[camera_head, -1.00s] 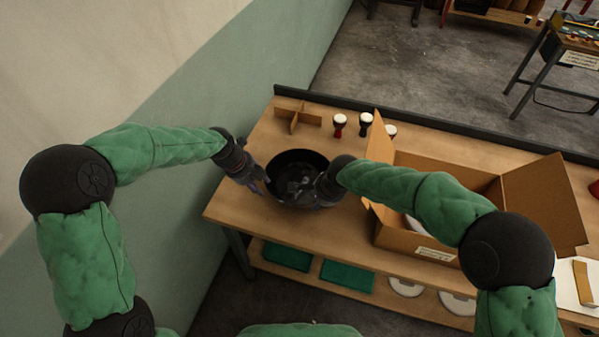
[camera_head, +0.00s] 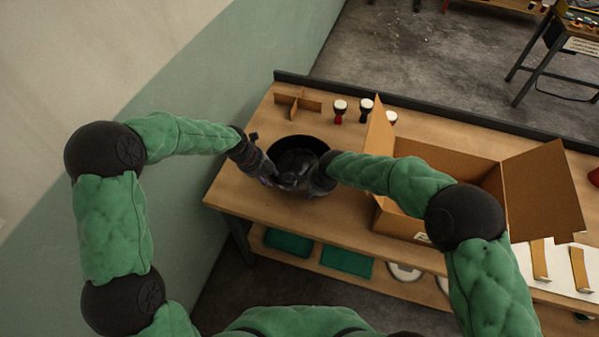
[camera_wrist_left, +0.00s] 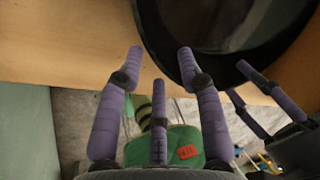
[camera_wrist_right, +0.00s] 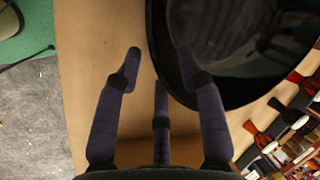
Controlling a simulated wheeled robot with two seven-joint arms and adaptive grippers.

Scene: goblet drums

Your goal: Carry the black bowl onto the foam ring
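The black bowl (camera_head: 312,146) stands upright on the wooden bench, between my two grippers. My left gripper (camera_head: 267,177) is at its left front side. In the left wrist view the left gripper (camera_wrist_left: 159,55) is open, one finger over the bowl's rim (camera_wrist_left: 160,48) and one outside it. My right gripper (camera_head: 308,188) is at the right front side, partly hidden by its own wrist. In the right wrist view the right gripper (camera_wrist_right: 158,55) is also open, its fingers on either side of the rim (camera_wrist_right: 160,70). I cannot make out the foam ring for certain.
An open cardboard box (camera_head: 485,180) stands right of the bowl, its flap rising near my right arm. Small goblet drums (camera_head: 340,110) and a cardboard cross divider (camera_head: 297,103) stand behind the bowl. Green pads (camera_head: 346,262) and a white ring (camera_head: 404,271) lie on the lower shelf.

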